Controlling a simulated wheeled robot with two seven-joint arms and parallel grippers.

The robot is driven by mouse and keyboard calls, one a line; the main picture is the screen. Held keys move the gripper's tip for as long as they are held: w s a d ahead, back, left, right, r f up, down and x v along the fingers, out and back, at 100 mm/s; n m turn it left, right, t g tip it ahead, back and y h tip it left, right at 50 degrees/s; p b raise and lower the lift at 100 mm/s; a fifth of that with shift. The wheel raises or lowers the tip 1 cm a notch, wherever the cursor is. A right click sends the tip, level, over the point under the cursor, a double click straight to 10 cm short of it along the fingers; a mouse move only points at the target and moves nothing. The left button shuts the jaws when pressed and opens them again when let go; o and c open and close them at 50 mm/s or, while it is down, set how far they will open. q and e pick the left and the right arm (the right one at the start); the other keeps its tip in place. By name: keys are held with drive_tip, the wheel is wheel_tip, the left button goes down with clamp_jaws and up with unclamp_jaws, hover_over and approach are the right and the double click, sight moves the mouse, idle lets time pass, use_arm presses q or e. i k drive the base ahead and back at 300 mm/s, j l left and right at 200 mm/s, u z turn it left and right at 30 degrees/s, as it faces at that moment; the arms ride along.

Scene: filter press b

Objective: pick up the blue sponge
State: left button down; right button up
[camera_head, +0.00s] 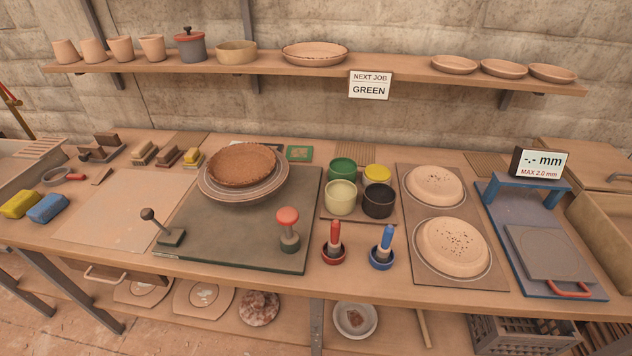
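The blue sponge (48,208) lies flat at the left front of the wooden workbench (130,255). A yellow sponge (20,203) lies just left of it, very close; I cannot tell whether they touch. The top and front side of the blue sponge are in clear view. Neither of my grippers shows in the head view.
A lever (160,225) stands on a dark press plate (240,240) farther right. A sink (30,165) is at the far left.

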sight(45, 211)
drive_tip(key=u, duration=1.9)
